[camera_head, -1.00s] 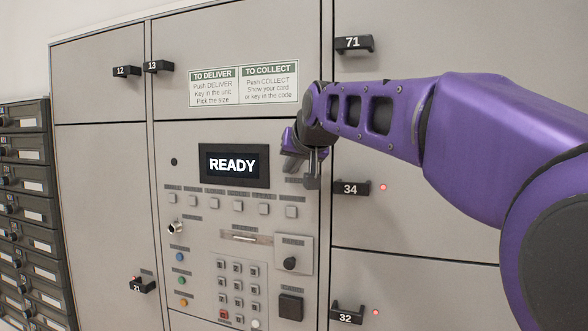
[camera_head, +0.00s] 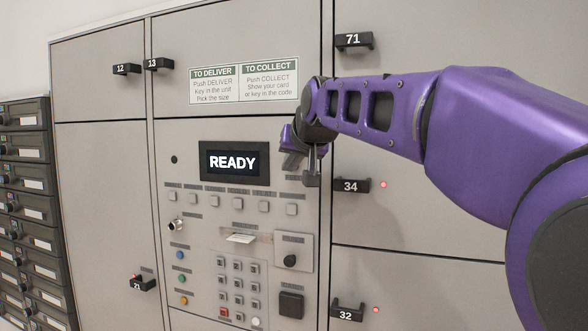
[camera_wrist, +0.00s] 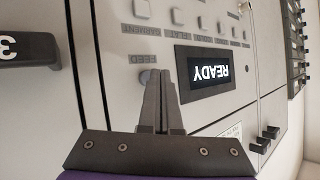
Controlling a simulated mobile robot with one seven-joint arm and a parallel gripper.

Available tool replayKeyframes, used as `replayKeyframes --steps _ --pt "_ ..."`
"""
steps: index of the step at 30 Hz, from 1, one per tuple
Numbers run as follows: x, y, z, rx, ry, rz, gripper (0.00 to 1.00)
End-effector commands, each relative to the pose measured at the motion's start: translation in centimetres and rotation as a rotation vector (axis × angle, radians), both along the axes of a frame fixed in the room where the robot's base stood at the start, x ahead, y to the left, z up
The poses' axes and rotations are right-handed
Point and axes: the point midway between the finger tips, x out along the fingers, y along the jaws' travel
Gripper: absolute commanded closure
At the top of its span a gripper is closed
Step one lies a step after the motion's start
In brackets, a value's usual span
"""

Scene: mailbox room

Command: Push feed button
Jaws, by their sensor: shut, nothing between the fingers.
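The feed button (camera_wrist: 146,77) shows in the wrist view as a small pale button by its upside-down FEED label (camera_wrist: 143,59). My gripper's fingers partly cover it. My gripper (camera_wrist: 160,72) is shut and empty, its fingertips at the right side of the button. I cannot tell whether they touch it. A white slip (camera_head: 240,238) sticks out of the slot below the row of square buttons.
Dark mailboxes (camera_head: 30,214) stand at the left.

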Motion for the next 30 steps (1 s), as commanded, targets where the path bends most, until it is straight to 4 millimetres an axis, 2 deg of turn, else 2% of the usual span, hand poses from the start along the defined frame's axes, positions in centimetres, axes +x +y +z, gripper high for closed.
replayKeyframes --steps 13,30 --pt "-0.6 0.3 -0.1 0.001 0.000 0.001 1.00" --pt "-5.2 1.9 0.0 0.000 -0.002 0.000 1.00"
